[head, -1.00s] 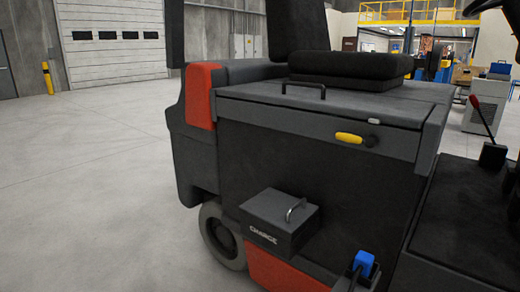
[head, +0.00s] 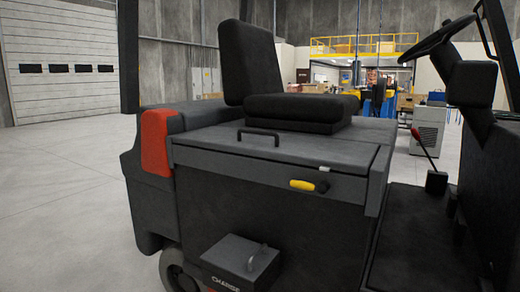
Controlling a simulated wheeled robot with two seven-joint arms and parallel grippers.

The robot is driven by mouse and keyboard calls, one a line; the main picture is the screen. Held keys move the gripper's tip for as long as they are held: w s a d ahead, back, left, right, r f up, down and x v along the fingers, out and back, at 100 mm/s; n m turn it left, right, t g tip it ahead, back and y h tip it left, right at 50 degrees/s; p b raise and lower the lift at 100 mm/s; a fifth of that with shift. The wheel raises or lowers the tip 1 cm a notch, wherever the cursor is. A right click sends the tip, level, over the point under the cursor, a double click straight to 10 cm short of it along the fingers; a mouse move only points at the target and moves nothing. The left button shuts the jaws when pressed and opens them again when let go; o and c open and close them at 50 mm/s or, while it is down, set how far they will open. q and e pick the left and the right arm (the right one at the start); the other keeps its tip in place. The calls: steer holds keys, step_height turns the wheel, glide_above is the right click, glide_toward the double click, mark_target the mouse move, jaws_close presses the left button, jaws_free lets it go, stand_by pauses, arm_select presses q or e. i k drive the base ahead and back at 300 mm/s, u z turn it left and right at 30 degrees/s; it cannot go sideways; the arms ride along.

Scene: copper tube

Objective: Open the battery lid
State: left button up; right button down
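The battery lid (head: 290,152) is the flat dark grey top panel of the vehicle's body, under the seat. It looks shut. A black bar handle (head: 258,133) stands on its top near the left. A yellow-handled latch (head: 303,186) lies on the front face below the lid's edge, toward the right. A small light metal piece (head: 324,169) sits just above the latch. Neither of my grippers shows in the head view.
A black seat (head: 300,112) rests on top behind the lid. A box marked CHARGE (head: 240,258) juts from the lower front. A steering wheel (head: 444,38) and a red-tipped lever (head: 424,148) stand at the right. Open concrete floor (head: 60,200) lies at the left.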

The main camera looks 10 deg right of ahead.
mark_target(327, 155)
steer(key=u, duration=1.15)
steer(key=i, duration=1.75)
steer(key=z, duration=0.3)
